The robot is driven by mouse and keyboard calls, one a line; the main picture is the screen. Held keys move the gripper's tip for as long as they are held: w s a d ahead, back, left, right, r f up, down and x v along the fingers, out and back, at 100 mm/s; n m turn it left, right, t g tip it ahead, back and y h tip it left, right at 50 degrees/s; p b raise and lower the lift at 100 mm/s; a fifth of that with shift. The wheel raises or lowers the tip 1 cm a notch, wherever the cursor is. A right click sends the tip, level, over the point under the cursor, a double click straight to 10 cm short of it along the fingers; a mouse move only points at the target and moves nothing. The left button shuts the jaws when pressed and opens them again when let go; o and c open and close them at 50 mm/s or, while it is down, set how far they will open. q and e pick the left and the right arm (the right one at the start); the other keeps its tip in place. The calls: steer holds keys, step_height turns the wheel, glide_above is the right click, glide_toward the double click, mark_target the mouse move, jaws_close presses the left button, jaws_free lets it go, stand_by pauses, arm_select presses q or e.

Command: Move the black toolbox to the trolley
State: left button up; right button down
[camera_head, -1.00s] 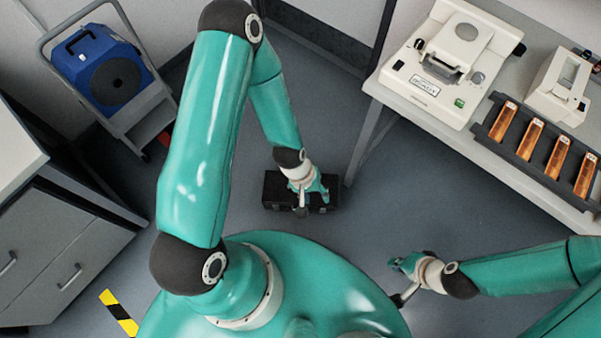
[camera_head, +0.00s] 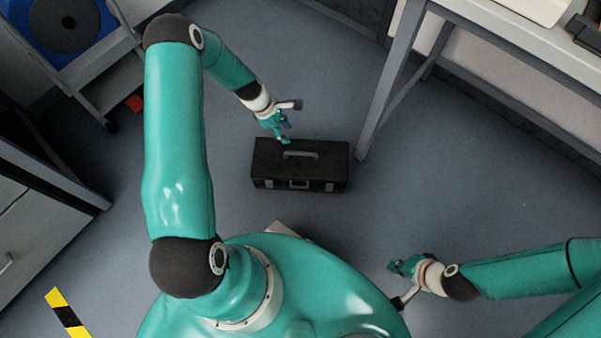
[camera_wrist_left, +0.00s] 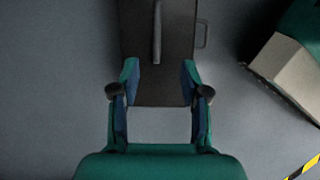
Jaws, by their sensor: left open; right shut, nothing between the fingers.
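The black toolbox (camera_head: 300,172) sits upright on the grey floor, with a grey handle on its lid and a latch on its front. It also shows in the left wrist view (camera_wrist_left: 178,70), its handle running up from between the fingers. My left gripper (camera_head: 284,138) is open at the toolbox's back left edge; in the left wrist view its two fingers (camera_wrist_left: 160,78) are apart, with the lid's near end between or below them. I cannot tell whether they touch it. My right gripper (camera_head: 395,266) is shut and empty, low at the right. The trolley (camera_head: 95,60) stands at the upper left, partly cut off.
A blue device (camera_head: 68,30) is on the trolley. A table leg (camera_head: 385,95) stands right of the toolbox. A drawer cabinet (camera_head: 40,230) is at the left. Yellow-black tape (camera_head: 68,315) marks the floor.

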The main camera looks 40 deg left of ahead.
arm_select(q)
steer(key=b+x, duration=0.4)
steer(key=x, duration=0.7)
steer(key=shift+w+f, duration=0.1)
steer(key=shift+f, duration=0.3)
steer(key=f, duration=0.1)
steer(key=f+b, duration=0.1)
steer(key=f, duration=0.1)
steer(key=f+b, duration=0.1)
steer(key=shift+w+f, duration=0.25)
steer(key=shift+w+d+f+b, duration=0.15)
steer(key=shift+d+f+b, duration=0.1)
steer(key=shift+f+b, duration=0.15)
jaws_close()
steer(key=shift+w+r, duration=0.1)
steer(key=shift+r, duration=0.05)
